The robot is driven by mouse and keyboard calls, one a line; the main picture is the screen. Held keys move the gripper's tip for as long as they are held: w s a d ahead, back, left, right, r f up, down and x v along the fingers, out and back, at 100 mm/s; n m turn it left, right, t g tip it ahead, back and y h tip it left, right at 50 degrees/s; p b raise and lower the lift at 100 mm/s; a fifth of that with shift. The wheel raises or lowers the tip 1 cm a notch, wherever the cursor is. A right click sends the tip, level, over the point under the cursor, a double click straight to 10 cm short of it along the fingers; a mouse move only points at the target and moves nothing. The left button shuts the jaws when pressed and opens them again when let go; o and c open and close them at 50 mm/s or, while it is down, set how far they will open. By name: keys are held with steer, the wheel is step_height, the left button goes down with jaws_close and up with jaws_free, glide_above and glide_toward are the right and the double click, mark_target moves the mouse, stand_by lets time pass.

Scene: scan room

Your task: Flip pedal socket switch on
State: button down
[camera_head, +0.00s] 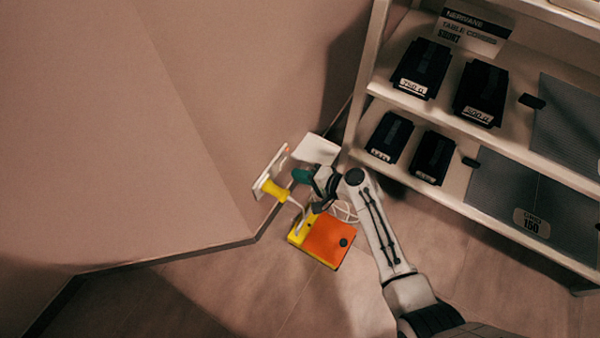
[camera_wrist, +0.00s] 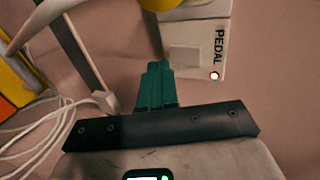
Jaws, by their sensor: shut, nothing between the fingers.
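The pedal socket is a white plate (camera_head: 268,172) on the wall, with a yellow plug (camera_head: 274,190) in it. The wrist view shows the plate close up, with the word PEDAL (camera_wrist: 219,46), a pale square switch (camera_wrist: 184,61) and a small red light (camera_wrist: 214,75). My gripper (camera_head: 297,175) is just right of the plate in the head view. In the wrist view its teal fingers (camera_wrist: 157,68) are together and empty, with the tips just left of and below the switch. I cannot tell whether they touch the plate.
An orange and yellow pedal box (camera_head: 328,240) lies on the floor below my gripper, with white cables (camera_head: 345,212) beside it. A shelf (camera_head: 495,130) with black cases stands on the right. Floor at the front is clear.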

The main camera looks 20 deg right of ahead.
steer(key=s+d+r+p, duration=0.1)
steer(key=s+d+p, duration=0.2)
steer(key=s+d, duration=0.3)
steer(key=s, duration=0.2)
steer(key=shift+s+d+r, duration=0.15)
steer(key=shift+s+d, duration=0.15)
steer(key=shift+d, duration=0.05)
